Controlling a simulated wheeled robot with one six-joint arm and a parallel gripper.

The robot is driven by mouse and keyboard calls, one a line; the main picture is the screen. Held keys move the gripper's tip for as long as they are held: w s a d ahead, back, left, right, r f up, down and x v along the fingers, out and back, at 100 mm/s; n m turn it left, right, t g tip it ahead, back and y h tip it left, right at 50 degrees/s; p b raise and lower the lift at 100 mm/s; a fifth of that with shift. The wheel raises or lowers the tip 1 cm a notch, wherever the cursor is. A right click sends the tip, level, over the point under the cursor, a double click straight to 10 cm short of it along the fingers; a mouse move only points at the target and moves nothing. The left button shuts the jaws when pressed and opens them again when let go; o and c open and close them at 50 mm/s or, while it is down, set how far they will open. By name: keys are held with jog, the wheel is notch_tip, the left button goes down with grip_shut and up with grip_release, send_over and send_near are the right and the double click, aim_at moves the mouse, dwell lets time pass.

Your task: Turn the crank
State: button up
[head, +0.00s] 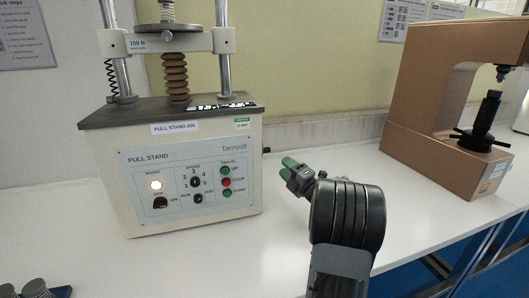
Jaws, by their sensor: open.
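The brown hardness tester (421,132) stands at the right. At its base is a black spoked hand crank (474,141) below an upright black threaded post. No other crank shows clearly. My gripper (291,167) has green fingertips and is open and empty. It is over the white bench between the two machines, well to the left of the crank and apart from it. My black wrist hides part of the bench in front of the tester.
A pull stand (192,178) with knobs, buttons and a lit lamp stands left of my gripper. Small metal pieces (36,287) are at the lower left. The white bench (283,233) has free room between the machines. A wall stands behind.

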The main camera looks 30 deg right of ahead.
aim_at(267, 150)
jog(key=x, duration=1.1)
jog(key=shift+s+p, duration=0.1)
jog(key=shift+p, duration=0.25)
grip_shut()
